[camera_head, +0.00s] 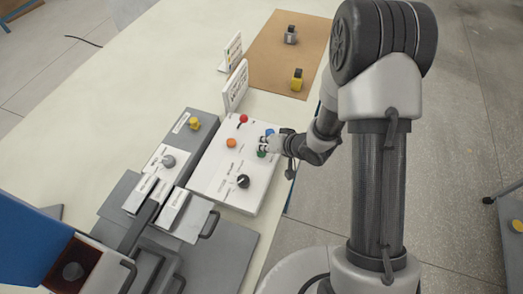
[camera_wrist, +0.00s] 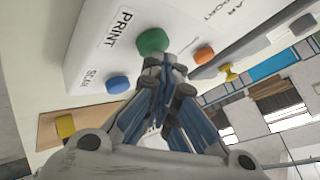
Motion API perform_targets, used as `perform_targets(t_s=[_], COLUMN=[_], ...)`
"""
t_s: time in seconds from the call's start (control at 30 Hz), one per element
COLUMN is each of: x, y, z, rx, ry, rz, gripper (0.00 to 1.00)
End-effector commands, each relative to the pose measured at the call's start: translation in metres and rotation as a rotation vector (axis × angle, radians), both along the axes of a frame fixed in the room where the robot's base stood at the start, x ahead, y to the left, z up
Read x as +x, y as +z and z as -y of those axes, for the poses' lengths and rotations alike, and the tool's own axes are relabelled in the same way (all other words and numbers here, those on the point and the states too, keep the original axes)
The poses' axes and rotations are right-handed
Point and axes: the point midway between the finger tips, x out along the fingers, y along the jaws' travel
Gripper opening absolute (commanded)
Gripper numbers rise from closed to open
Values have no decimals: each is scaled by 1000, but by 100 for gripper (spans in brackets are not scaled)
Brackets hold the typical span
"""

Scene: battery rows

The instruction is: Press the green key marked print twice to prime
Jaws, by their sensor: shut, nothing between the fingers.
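The green key (camera_wrist: 152,41) sits on a white panel (camera_head: 208,170) beside a label that reads PRINT (camera_wrist: 117,27). In the head view the green key (camera_head: 261,154) is partly covered by my gripper (camera_head: 266,144). My gripper is shut and empty. In the wrist view its fingertips (camera_wrist: 166,65) are right at the edge of the green key. I cannot tell whether they touch it.
A blue key (camera_wrist: 118,84) by a SCAN label, an orange key (camera_wrist: 203,55) and a red key (camera_head: 243,118) are close by. A black knob (camera_head: 243,181) is on the panel's near part. Upright signs (camera_head: 235,87) stand behind the panel.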

Motion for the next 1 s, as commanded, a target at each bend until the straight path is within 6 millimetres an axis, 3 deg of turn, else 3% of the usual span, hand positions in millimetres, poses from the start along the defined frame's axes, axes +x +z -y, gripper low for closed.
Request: perform_targets(t_s=[0.43,1.0], x=[-1,-1], y=[-2,16], z=[0,0], rx=[-1,-1], ry=[1,0], rz=[-2,-1], gripper=[0,0])
